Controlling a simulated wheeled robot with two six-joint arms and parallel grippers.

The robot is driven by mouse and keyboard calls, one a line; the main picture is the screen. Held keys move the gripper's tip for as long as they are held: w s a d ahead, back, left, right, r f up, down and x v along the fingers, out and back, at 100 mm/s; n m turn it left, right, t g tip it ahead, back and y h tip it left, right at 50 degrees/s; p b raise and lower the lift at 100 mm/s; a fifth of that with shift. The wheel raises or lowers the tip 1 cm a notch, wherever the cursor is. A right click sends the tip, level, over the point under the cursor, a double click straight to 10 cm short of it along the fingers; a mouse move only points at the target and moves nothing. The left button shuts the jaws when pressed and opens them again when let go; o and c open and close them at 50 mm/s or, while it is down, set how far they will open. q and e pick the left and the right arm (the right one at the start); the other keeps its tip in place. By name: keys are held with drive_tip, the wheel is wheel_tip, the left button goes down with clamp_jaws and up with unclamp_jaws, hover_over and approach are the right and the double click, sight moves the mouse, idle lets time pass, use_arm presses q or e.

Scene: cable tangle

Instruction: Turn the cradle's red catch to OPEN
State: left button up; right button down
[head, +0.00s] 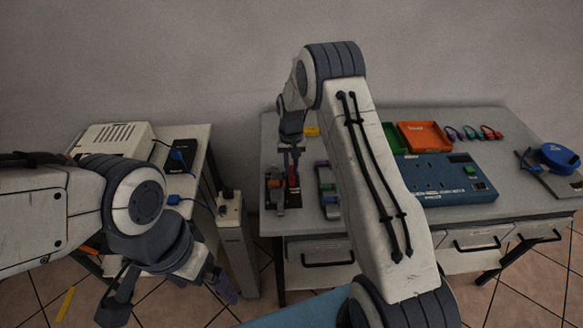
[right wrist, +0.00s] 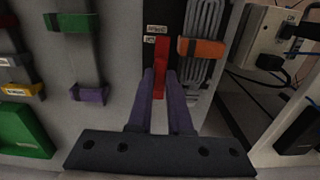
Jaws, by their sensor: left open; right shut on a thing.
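The red catch (right wrist: 161,66) lies along the black cradle (right wrist: 159,12) in the right wrist view, lengthwise in the picture. Two small labels sit beside its far end, too small to read surely. My right gripper (right wrist: 160,82) is shut on the catch, a purple finger on each side. In the head view the right gripper (head: 291,152) reaches down over the cradle, with the red catch (head: 292,174) partly hidden under it. My left gripper (head: 170,292) is open and empty at the lower left, away from the cradle.
A folded grey cable with an orange band (right wrist: 201,48) lies beside the catch. Another cable holder (head: 328,188) stands to the right. A blue socket box (head: 445,178) and an orange tray (head: 424,135) are farther right.

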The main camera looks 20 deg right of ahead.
sight(291, 171)
drive_tip(key=c, duration=0.8)
unclamp_jaws()
drive_tip(key=shift+c, duration=0.2)
wheel_tip(291, 171, up, 11)
drive_tip(key=b, duration=0.1)
drive_tip(key=shift+f, duration=0.2)
